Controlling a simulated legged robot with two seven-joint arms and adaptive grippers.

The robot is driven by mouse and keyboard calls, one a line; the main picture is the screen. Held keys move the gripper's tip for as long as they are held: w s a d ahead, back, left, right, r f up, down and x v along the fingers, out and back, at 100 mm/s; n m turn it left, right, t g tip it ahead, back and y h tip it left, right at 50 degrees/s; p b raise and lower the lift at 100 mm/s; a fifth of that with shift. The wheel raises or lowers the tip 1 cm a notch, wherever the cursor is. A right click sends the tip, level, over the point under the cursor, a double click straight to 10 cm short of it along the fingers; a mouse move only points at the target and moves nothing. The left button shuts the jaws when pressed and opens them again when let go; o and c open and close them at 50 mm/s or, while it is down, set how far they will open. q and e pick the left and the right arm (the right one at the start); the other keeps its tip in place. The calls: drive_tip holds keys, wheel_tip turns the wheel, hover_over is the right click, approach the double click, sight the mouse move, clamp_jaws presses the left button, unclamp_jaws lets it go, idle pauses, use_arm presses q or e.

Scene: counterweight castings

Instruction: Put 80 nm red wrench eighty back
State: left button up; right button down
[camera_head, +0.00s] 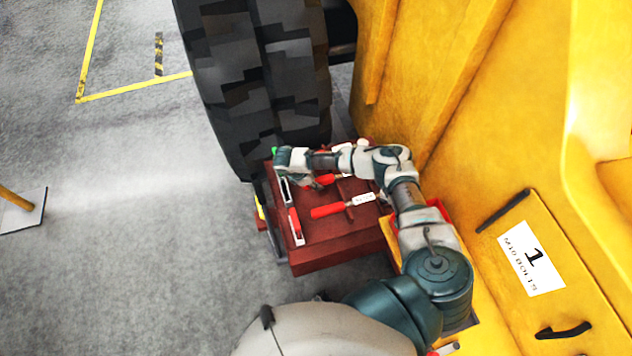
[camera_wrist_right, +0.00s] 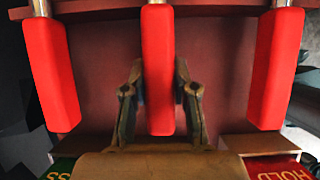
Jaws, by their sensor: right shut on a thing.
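My right gripper (camera_wrist_right: 160,98) is shut on the middle of three red wrench handles (camera_wrist_right: 158,60) in the right wrist view, with a finger on each side. One red handle (camera_wrist_right: 52,75) is to the left of it and another (camera_wrist_right: 276,70) to the right. In the head view the right gripper (camera_head: 287,172) is over the far left part of a dark red box (camera_head: 340,250), its fingers mostly hidden. A red-handled wrench (camera_head: 343,207) with a white label lies on the box, and another (camera_head: 294,226) lies along its left edge. I cannot read which one is eighty.
A big black tyre (camera_head: 265,80) stands just behind the box. A yellow machine body (camera_head: 480,110) closes off the right side. A green label (camera_wrist_right: 60,168) and a red HOLD label (camera_wrist_right: 278,167) flank the gripper. The grey floor at left is open.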

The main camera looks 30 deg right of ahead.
drive_tip(key=c, duration=1)
unclamp_jaws()
drive_tip(key=shift+o, duration=0.9)
drive_tip(key=d+r+p+v, duration=0.1)
drive_tip(key=p+v, duration=0.7)
drive_tip(key=v, duration=1)
drive_tip(key=shift+s+d+r+p, duration=0.3)
drive_tip(key=shift+d+p, duration=0.1)
drive_tip(key=shift+d, duration=0.5)
